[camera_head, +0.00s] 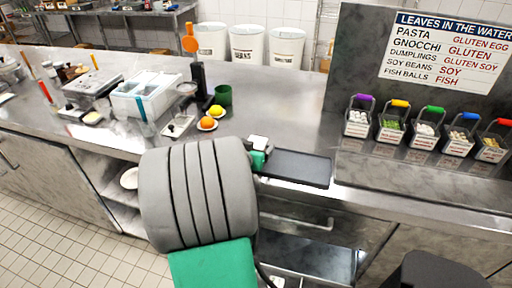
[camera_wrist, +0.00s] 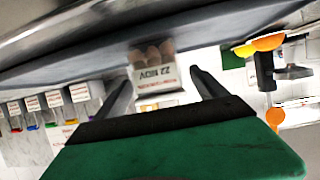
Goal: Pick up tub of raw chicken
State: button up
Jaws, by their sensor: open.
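A small clear tub (camera_wrist: 155,76) with a printed date label and pinkish-brown pieces in it shows in the wrist view; it looks like the tub of raw chicken. My gripper (camera_wrist: 160,82) is open, with one dark finger to each side of the tub in that view. Gaps show between the tub and both fingers, and the tub seems a little beyond the fingertips. In the head view a small pale tub (camera_head: 258,142) shows at the counter's front edge, just beyond the green part of my gripper. My grey arm hides part of the counter there.
A dark flat tray (camera_head: 294,168) lies right of my gripper at the counter edge. Several small handled baskets (camera_head: 357,123) line the right. A white divided container (camera_head: 146,97) stands left.

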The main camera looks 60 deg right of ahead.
jog(key=shift+d+f, duration=0.15)
jog(key=shift+d, duration=0.15)
jog(key=c, duration=1.6)
